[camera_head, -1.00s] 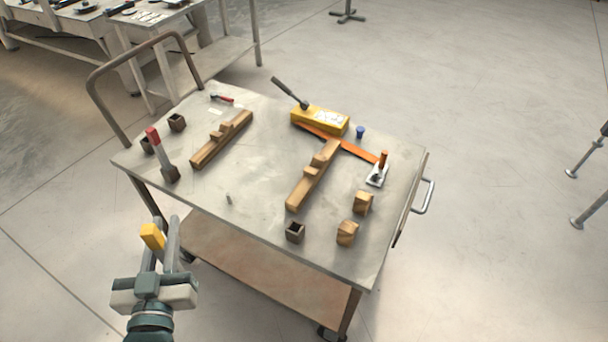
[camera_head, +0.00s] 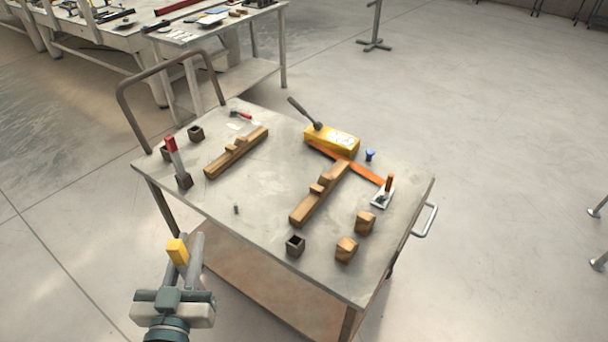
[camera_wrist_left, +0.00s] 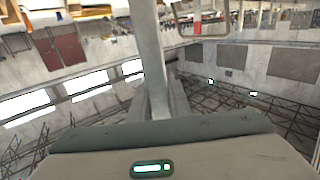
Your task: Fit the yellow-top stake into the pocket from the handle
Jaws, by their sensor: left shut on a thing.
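My left gripper (camera_head: 185,262) is shut on the yellow-top stake (camera_head: 177,250), held off the near left side of the cart. Its yellow end points up; the fingers hide much of its shaft. In the left wrist view the stake's grey shaft (camera_wrist_left: 147,50) stands upright between the fingers. Small dark square pockets stand on the cart top: one at the far left (camera_head: 195,133), one beside it partly hidden (camera_head: 165,152), one holding a red-top stake (camera_head: 174,158), and an empty one near the front edge (camera_head: 295,245). The cart handle (camera_head: 165,65) rises at the far left end. My right gripper is not in view.
The cart top (camera_head: 262,190) also carries two stepped wooden bars (camera_head: 236,152) (camera_head: 320,193), a yellow box (camera_head: 332,141), an orange strip (camera_head: 362,173), wooden blocks (camera_head: 347,250) and a small grey peg (camera_head: 236,209). Its left middle is mostly clear.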

